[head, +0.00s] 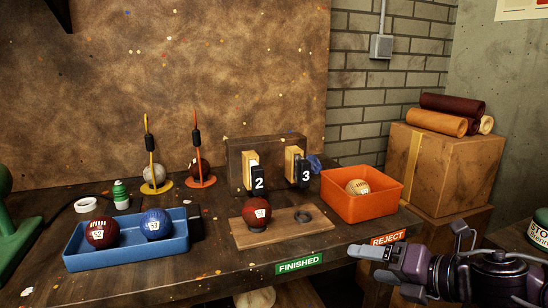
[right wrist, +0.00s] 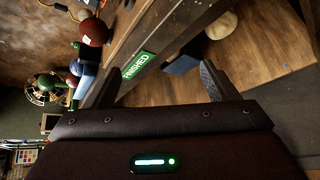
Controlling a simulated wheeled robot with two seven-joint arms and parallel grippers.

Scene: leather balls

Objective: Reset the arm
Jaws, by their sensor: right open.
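My right gripper (head: 366,262) is in front of the bench's right front edge, below the REJECT label, apart from the balls. In the right wrist view its two fingers stand wide apart (right wrist: 158,84) with nothing between them. A brown-red ball (head: 257,213) sits at the left of a wooden board (head: 275,238) on the bench; an empty dark ring (head: 303,216) is to its right. A dark red ball (head: 102,232) and a blue ball (head: 156,223) lie in a blue tray (head: 130,254). A cream ball (head: 357,187) lies in an orange bin (head: 362,209). My left gripper is out of view.
A cardboard box (head: 447,165) with rolls stands right. A FINISHED label (head: 299,263) marks the front edge.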

